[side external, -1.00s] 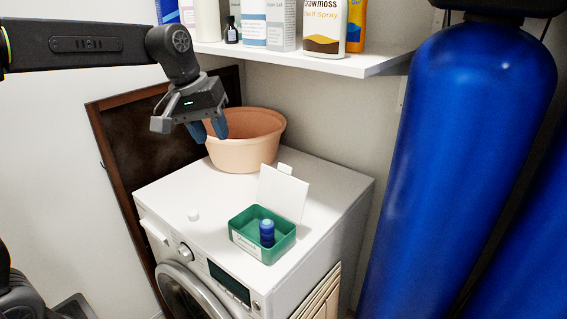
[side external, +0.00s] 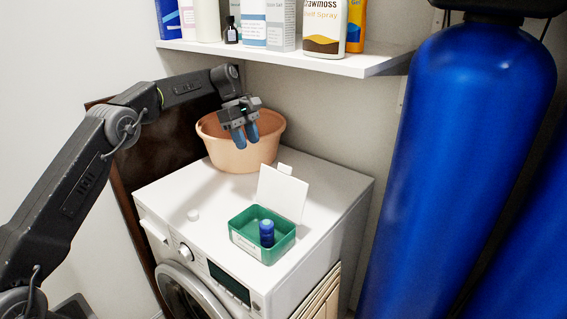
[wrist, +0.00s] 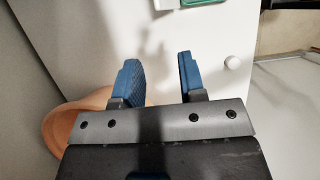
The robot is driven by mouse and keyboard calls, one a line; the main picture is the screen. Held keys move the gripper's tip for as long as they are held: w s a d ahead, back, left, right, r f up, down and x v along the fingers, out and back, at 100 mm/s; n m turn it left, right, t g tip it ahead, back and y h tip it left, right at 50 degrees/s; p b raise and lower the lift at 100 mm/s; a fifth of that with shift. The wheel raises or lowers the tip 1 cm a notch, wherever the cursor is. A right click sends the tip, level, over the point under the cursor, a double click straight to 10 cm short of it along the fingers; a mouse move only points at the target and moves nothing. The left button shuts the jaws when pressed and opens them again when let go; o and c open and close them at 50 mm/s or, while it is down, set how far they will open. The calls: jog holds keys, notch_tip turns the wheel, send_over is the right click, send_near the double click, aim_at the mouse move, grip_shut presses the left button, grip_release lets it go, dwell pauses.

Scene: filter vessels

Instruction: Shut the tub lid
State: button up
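The tub is a small green box (side external: 251,243) on top of the white washing machine, near its front right. Its white lid (side external: 283,193) stands open, tilted up at the back edge. A blue bottle (side external: 266,233) stands upright inside the tub. My gripper (side external: 246,140) hangs in front of the peach basin, behind and above the tub, with fingers pointing down. In the wrist view my gripper (wrist: 163,82) shows two blue fingers apart with nothing between them. The green tub (wrist: 203,2) shows only as a sliver at the top of that view.
A peach basin (side external: 215,146) stands at the back of the washing machine (side external: 190,185). A shelf with bottles (side external: 340,66) hangs above. A large blue tank (side external: 462,150) stands at right.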

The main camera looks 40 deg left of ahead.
aim_at(284, 165)
jog(key=d, duration=1.2)
jog(key=shift+s, duration=0.15)
jog(key=shift+d+f, duration=0.2)
jog(key=shift+f, duration=0.4)
jog(key=shift+x, duration=0.85)
